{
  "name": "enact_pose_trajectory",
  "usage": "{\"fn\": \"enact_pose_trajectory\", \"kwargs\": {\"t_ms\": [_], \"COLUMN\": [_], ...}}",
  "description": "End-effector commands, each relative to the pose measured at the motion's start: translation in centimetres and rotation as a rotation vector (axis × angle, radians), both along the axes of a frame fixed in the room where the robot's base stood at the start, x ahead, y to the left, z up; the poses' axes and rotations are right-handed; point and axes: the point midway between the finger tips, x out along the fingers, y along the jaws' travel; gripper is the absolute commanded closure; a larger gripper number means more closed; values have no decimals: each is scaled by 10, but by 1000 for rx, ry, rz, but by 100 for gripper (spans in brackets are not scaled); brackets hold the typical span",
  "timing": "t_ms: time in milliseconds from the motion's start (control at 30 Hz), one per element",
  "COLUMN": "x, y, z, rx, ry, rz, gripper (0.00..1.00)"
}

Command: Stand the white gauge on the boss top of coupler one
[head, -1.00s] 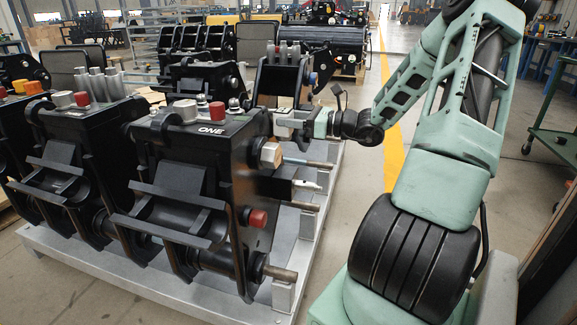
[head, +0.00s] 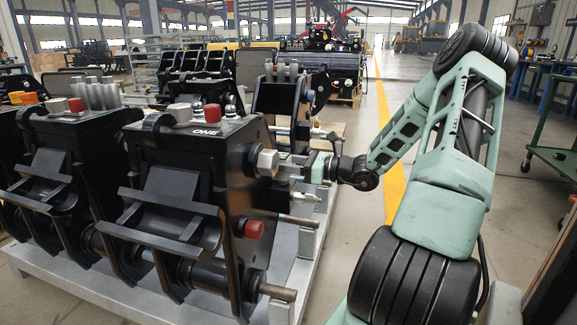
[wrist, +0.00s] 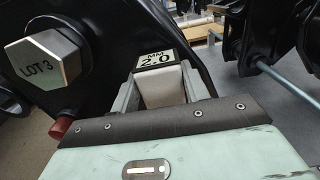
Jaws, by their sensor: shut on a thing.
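Coupler one (head: 195,150) is the black coupler marked ONE, at the front centre of the head view. A silver hex head (head: 267,162) sticks out of its right side plate. It reads LOT 3 in the wrist view (wrist: 48,68). My gripper (head: 287,172) is just right of that hex head, at about its height. In the wrist view my gripper (wrist: 160,95) is shut on the white gauge (wrist: 163,88), whose dark-framed end label reads 2.0. The gauge is apart from the hex head in the wrist view. I cannot make out the boss top clearly.
A red cap (head: 253,228) sits lower on the same side plate. Steel pins (head: 298,220) stick out to the right below my gripper. Another black coupler (head: 281,105) stands behind. The floor (head: 335,240) right of the pallet is clear.

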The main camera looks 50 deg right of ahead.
Motion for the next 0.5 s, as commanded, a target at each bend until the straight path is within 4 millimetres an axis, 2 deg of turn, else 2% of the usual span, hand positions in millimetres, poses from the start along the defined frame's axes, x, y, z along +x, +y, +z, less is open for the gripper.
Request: {"fn": "enact_pose_trajectory", "kwargs": {"t_ms": [100, 133, 200, 500], "x": [0, 0, 0, 0], "y": [0, 0, 0, 0], "z": [-2, -3, -3, -2], "rx": [1, 0, 0, -1], "ry": [-2, 0, 0, 0], "rz": [1, 0, 0, 0], "gripper": [89, 52, 33, 33]}}
